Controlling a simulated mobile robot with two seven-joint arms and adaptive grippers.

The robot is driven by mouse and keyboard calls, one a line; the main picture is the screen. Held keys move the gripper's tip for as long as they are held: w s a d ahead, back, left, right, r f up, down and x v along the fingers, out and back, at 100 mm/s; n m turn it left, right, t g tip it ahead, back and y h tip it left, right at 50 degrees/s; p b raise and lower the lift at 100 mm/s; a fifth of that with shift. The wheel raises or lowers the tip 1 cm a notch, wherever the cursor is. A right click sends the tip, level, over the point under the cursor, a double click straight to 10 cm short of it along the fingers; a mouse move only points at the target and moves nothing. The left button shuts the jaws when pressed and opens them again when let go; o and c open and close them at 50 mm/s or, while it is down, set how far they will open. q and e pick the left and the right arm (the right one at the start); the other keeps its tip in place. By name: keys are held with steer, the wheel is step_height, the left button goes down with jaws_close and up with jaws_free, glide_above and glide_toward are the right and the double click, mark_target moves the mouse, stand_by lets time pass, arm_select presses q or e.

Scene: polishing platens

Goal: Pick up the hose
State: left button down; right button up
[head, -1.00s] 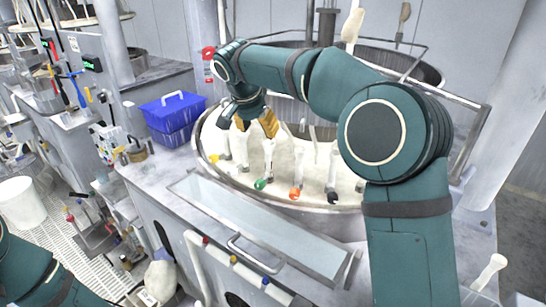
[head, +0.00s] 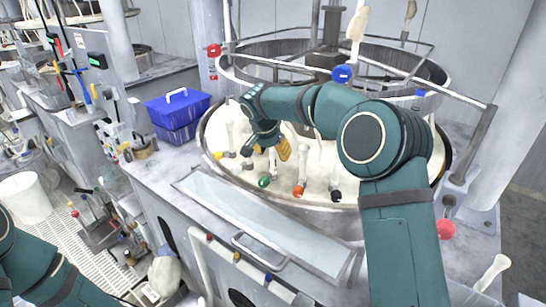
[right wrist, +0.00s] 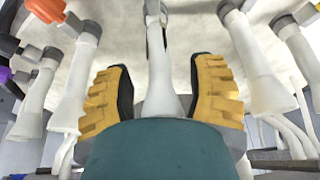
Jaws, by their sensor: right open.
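Several white hoses with coloured ends stand around the round pale platen (head: 225,118); in the head view the ends include a green one (head: 264,181), an orange one (head: 298,190) and a black one (head: 336,196). My right gripper (head: 276,149) is low among them, over the left half of the platen. In the right wrist view its yellow fingers (right wrist: 163,92) are open, one on each side of a white hose (right wrist: 161,68), with gaps on both sides. The hose's lower part is hidden behind my gripper body. My left arm shows at the lower left; its gripper is out of view.
Other white hoses (right wrist: 258,75) stand close on both sides of my right fingers. A metal rim and rails (head: 440,90) surround the platen. A blue crate (head: 178,112) is on the counter at left. A long glass-topped trough (head: 260,222) lies in front.

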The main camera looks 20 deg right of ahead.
steer(key=shift+w+d+f, duration=0.1)
steer(key=shift+f, duration=0.3)
jaws_close()
